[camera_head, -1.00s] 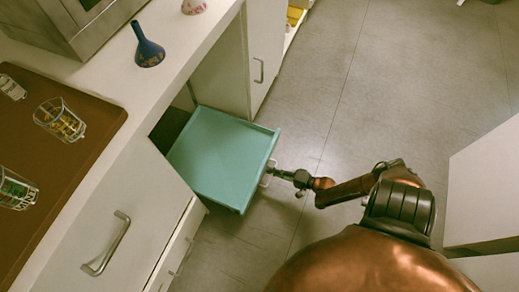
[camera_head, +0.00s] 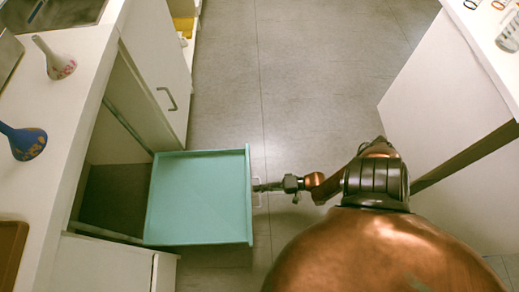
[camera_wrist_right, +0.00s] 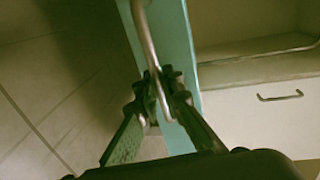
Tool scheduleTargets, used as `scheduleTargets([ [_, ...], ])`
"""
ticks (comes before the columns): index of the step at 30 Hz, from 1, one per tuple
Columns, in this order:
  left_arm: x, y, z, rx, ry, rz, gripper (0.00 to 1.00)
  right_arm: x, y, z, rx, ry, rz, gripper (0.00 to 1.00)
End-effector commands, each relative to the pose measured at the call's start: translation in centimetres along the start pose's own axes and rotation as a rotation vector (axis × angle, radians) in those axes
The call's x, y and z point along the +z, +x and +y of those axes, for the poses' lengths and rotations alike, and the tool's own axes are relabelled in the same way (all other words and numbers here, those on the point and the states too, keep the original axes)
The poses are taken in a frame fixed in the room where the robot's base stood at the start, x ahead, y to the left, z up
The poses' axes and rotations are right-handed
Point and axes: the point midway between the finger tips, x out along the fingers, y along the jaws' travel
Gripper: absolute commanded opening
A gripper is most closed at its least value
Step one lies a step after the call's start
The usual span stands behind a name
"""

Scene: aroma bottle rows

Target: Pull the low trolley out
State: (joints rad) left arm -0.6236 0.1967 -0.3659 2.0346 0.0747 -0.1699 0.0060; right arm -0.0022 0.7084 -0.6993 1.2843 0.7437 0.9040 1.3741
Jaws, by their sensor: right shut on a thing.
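The low trolley (camera_head: 200,200) is a teal, shallow, empty tray-topped box. In the head view it stands partly out of the opening under the left counter, its left part near the dark recess. A metal handle (camera_head: 257,192) is on its right end. My right gripper (camera_head: 262,188) is at this handle. In the right wrist view the gripper (camera_wrist_right: 155,100) is shut on the metal handle (camera_wrist_right: 150,45), with the teal trolley end (camera_wrist_right: 182,50) just behind it. My left gripper is not in view.
A cabinet door (camera_head: 155,65) stands beside the opening. A white cabinet (camera_head: 450,90) is at the right. The grey floor (camera_head: 310,80) between is clear.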

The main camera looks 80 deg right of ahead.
Motion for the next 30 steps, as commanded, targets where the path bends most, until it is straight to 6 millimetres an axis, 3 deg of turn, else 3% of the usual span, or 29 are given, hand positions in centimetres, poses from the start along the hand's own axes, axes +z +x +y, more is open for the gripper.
scheduleTargets([
  [4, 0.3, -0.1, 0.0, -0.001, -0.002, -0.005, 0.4, 0.3, -0.1, 0.1, 0.002, 0.001, -0.004, 0.0],
  [5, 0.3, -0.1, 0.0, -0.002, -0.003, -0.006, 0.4, 0.3, -0.1, 0.1, 0.002, 0.001, -0.004, 0.08],
  [12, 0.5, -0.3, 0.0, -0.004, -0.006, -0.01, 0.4, 0.1, -0.1, 0.1, 0.001, 0.001, -0.001, 0.24],
  [21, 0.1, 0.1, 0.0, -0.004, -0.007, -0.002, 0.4, 0.0, -0.3, 0.1, 0.001, 0.001, 0.001, 0.25],
  [26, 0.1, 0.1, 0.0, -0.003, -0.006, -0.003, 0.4, 0.0, -1.9, 0.1, 0.003, 0.001, 0.001, 0.25],
  [30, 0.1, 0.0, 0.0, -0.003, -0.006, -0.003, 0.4, 0.0, -4.7, 0.2, 0.005, 0.001, 0.001, 0.25],
])
